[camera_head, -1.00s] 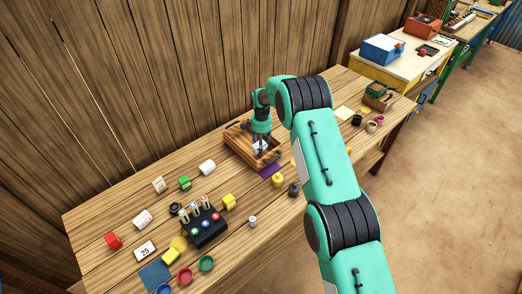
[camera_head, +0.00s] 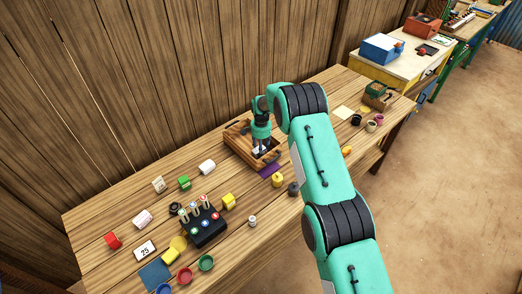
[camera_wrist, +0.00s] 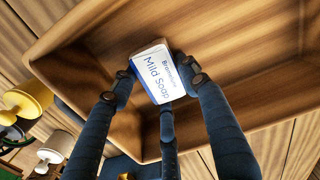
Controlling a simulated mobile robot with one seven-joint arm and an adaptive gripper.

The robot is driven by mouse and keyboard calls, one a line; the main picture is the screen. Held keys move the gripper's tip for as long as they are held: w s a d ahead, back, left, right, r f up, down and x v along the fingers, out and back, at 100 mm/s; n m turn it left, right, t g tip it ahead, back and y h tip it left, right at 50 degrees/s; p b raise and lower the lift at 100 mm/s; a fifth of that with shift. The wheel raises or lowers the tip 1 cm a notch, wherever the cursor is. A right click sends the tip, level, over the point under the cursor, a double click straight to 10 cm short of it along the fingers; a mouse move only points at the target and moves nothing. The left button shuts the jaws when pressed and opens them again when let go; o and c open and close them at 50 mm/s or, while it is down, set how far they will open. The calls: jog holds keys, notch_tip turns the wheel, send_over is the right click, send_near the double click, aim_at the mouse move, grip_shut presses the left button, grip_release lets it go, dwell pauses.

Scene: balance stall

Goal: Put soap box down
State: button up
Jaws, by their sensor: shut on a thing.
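The soap box is white with blue lettering reading "Mild Soap"; in the wrist view the soap box (camera_wrist: 158,76) sits between my dark fingers. My gripper (camera_head: 262,151) is shut on it, and in the wrist view my gripper (camera_wrist: 161,80) has fingertips at both sides of the box. The gripper points down into a wooden tray (camera_head: 233,143) at the middle of the table. In the wrist view the tray (camera_wrist: 75,40) surrounds the box with raised walls. Whether the box touches the tray floor I cannot tell. In the head view the box is mostly hidden by the gripper.
A black block with coloured buttons (camera_head: 205,229), a yellow piece (camera_head: 228,201) and a white cylinder (camera_head: 207,167) stand to the left. Small pots (camera_head: 371,125) are at the right.

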jog(key=shift+f, duration=0.15)
jog(key=o, duration=1.2)
notch_tip(320, 180, up, 12)
jog(key=shift+r, duration=0.2)
dwell(0.8)
